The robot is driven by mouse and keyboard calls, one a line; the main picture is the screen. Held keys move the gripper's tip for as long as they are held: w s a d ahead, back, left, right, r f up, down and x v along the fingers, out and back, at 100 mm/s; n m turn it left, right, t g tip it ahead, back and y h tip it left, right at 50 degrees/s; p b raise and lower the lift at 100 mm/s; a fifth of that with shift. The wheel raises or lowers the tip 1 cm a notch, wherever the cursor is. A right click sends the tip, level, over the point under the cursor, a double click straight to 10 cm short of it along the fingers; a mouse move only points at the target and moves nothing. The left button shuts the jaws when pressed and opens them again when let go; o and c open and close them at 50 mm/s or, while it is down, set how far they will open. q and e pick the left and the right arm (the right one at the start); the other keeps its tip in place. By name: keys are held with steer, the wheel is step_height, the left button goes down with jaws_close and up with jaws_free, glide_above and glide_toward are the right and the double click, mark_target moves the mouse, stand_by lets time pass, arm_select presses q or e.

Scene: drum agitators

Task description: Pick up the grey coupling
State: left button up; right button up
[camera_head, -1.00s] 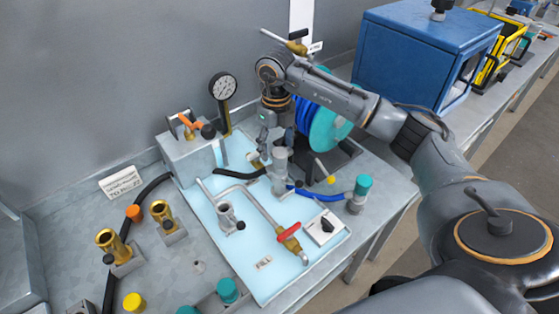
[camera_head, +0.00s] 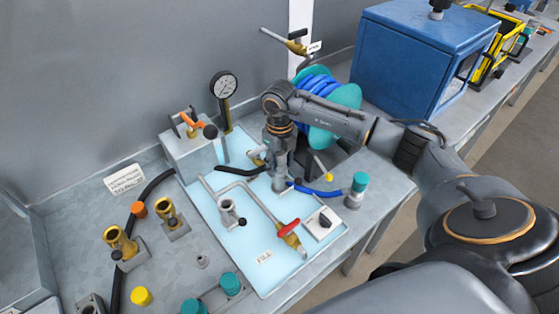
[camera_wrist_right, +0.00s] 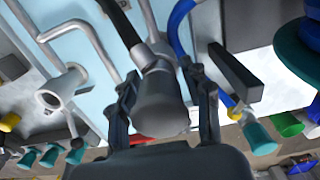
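The grey coupling (camera_wrist_right: 161,106) shows in the right wrist view as a grey cylinder with its wide end towards the camera. It lies between the two dark fingers of my right gripper (camera_wrist_right: 162,84). The fingers look open, one on each side; whether they touch it I cannot tell. In the head view my right gripper (camera_head: 280,176) points down at the back right of the light blue panel and hides most of the coupling. A black hose (camera_wrist_right: 120,22) and a blue hose (camera_wrist_right: 180,18) run close by the coupling. My left gripper is not in view.
A blue hose reel (camera_head: 318,85) stands behind my right gripper. A pressure gauge (camera_head: 223,85) and a grey box with an orange lever (camera_head: 188,122) are to the left. A red-handled valve (camera_head: 289,228) and a pipe lie in front. A teal-capped fitting (camera_head: 358,184) stands at right.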

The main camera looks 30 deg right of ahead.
mark_target(280, 153)
jaws_close()
steer(key=shift+r, duration=0.1)
steer(key=shift+r+b, duration=0.45)
steer(key=shift+b, duration=0.1)
step_height(280, 153, up, 2)
steer(key=shift+s+r+b, duration=0.15)
steer(key=shift+r+b, duration=0.05)
steer(key=shift+b, duration=0.5)
steer(key=s+a+r+b, duration=0.2)
steer(key=s+r+b, duration=0.2)
steer(key=s+r, duration=0.5)
steer(key=shift+s+a+r+b, duration=0.25)
steer(key=shift+s+r+b, duration=0.1)
steer(key=shift+s, duration=1.9)
steer(key=shift+f, duration=0.1)
